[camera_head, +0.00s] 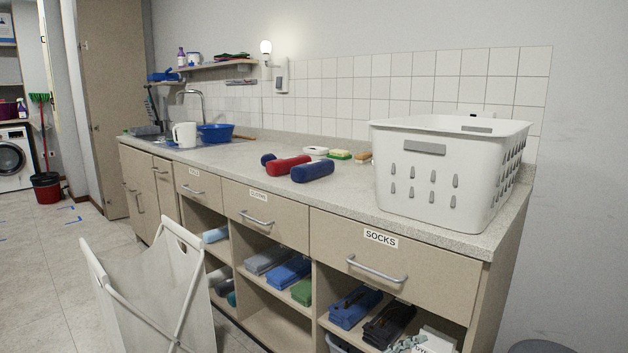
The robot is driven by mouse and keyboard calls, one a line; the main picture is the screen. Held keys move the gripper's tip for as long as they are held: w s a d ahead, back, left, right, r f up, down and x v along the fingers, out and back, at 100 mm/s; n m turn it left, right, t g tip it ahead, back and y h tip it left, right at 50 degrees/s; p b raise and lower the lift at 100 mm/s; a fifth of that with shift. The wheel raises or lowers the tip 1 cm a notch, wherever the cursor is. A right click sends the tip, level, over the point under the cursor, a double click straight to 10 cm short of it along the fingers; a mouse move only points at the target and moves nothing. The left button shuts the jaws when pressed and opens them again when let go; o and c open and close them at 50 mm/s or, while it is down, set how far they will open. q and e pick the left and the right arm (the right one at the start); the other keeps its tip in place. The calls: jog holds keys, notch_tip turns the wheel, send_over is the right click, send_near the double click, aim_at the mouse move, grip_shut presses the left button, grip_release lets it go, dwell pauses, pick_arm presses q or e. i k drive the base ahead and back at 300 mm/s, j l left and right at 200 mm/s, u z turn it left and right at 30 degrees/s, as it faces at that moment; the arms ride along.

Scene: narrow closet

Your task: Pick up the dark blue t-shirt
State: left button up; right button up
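No single item is clearly the dark blue t-shirt. A dark blue folded garment (355,307) lies in the open shelf below the SOCKS drawer, beside a darker, near-black folded garment (388,323). A brighter blue folded cloth (288,271) lies in the middle shelf. A dark blue roll (312,171) lies on the counter next to a red roll (287,165), with a smaller dark blue end (268,159) behind them. I cannot tell whether the rolls are clothing. Neither of my grippers is in view.
A white laundry basket (424,148) stands on the counter's right end. A cloth hamper (150,285) stands on the floor before the left shelves. Drawers, including the SOCKS drawer (385,262), are closed. A blue basin (216,132) sits near the sink. Left floor is mostly clear.

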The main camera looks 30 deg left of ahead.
aim_at(304, 173)
jog(key=j+z, duration=0.2)
jog(key=j, duration=0.55)
jog(key=j+z, duration=0.15)
jog(key=j, duration=0.6)
jog(key=k+j+z, duration=0.2)
jog(key=j, duration=0.55)
jog(key=i, duration=0.1)
